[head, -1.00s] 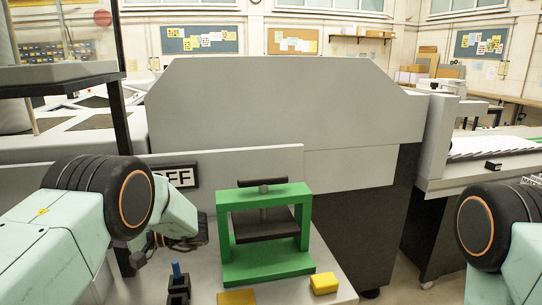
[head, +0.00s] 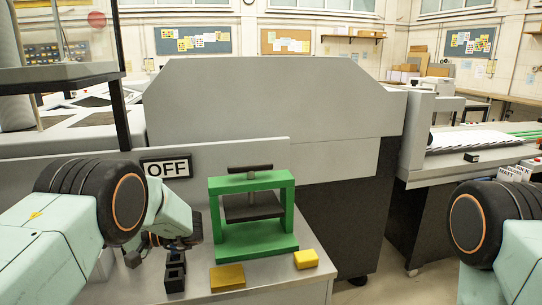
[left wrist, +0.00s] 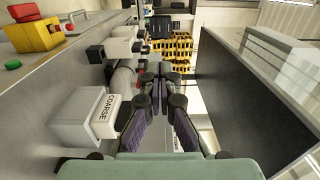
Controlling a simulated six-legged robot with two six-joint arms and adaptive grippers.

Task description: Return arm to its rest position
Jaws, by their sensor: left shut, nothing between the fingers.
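My left arm (head: 165,210) comes in from the left in the head view, bent over the front of the grey bench, left of the green press. Its gripper is hard to make out there. In the left wrist view my left gripper (left wrist: 160,78) has its dark fingers together with nothing between them. My right arm (head: 478,222) shows only as a dark round joint and pale green links at the right edge. The right gripper is out of frame.
The green press (head: 252,245), a black holder (head: 175,278) and yellow blocks (head: 306,259) (head: 228,277) stand on the bench. An OFF sign (head: 167,168) is behind my left arm. The wrist view shows a COARSE box (left wrist: 85,118) and a dark panel (left wrist: 255,95).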

